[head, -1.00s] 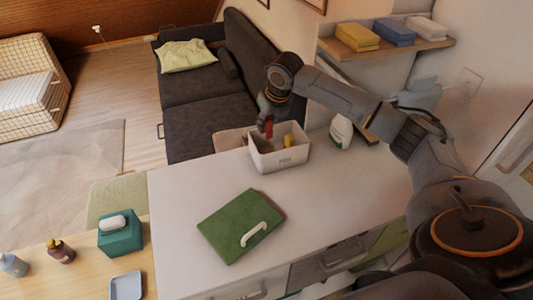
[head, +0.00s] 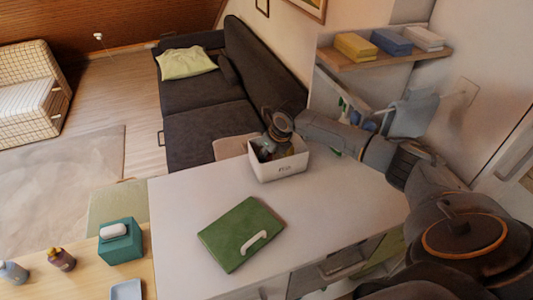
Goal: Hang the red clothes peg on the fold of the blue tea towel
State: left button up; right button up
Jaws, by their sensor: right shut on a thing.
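My right gripper (head: 270,150) reaches down into the white bin (head: 285,171) at the far edge of the white counter. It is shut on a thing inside. The red clothes peg is hidden now by the gripper and the bin wall; a red piece showed at the fingertips earlier. A light blue cloth (head: 410,117) hangs by the wall at the right, behind my right arm. A folded blue cloth (head: 391,41) lies on the wall shelf between a yellow and a white one. I cannot tell which is the tea towel. My left gripper is out of view.
A green board or folder with a white handle (head: 241,234) lies on the counter (head: 180,215). A teal tissue box (head: 120,243), bottles and a small tray stand on the wooden table at the left. A dark sofa (head: 205,125) is behind. The counter's right part is clear.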

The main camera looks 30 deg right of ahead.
jog(key=shift+f, duration=0.1)
jog(key=o, duration=0.6)
jog(key=shift+r, duration=0.25)
jog(key=b+v, duration=0.1)
jog(key=v, duration=1.1)
jog(key=shift+b, duration=0.35)
